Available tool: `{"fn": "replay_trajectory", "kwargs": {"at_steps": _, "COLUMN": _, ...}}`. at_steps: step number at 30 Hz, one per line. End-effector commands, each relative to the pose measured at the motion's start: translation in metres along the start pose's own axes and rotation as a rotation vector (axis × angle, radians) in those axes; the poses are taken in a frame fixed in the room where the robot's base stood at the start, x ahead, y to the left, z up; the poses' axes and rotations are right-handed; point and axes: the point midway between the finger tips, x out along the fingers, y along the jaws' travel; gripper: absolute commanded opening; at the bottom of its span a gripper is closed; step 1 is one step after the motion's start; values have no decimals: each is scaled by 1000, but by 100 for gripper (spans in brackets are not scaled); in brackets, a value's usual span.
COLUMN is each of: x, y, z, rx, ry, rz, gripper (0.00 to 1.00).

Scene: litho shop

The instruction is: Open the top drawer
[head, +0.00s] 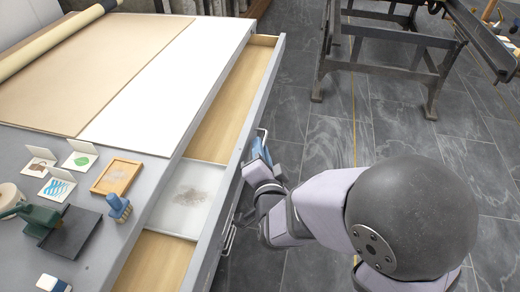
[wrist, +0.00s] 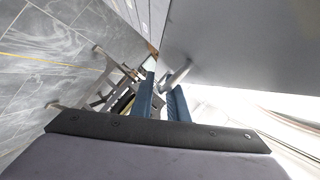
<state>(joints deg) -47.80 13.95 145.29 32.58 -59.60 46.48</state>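The top drawer (head: 223,112) stands pulled out along the right side of the grey cabinet, its wooden inside showing. It holds a white tray (head: 187,198) with a greyish patch on it. My gripper (head: 259,150) is outside the drawer's grey front, at its far metal handle (head: 263,134). In the wrist view, the blue fingers (wrist: 163,98) sit close together with the metal handle (wrist: 178,74) running in between them. The grip point itself is partly hidden. A second handle (head: 229,239) is nearer on the same front.
The cabinet top carries a white sheet (head: 150,85), small cards (head: 80,160), a wooden frame (head: 116,177), a blue-handled brush (head: 119,206) and a green tool (head: 42,220). A dark metal stand (head: 375,65) is at the back right. The tiled floor beside the drawer is clear.

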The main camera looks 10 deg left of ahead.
Motion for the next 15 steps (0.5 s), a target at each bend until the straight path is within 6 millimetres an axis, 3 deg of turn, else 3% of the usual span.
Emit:
{"fn": "replay_trajectory", "kwargs": {"at_steps": 8, "x": -1, "y": -5, "z": -3, "rx": 0, "ry": 0, "rz": -1, "gripper": 15}}
{"fn": "replay_trajectory", "kwargs": {"at_steps": 15, "x": -8, "y": -34, "z": -20, "rx": 4, "ry": 4, "rz": -10, "gripper": 15}}
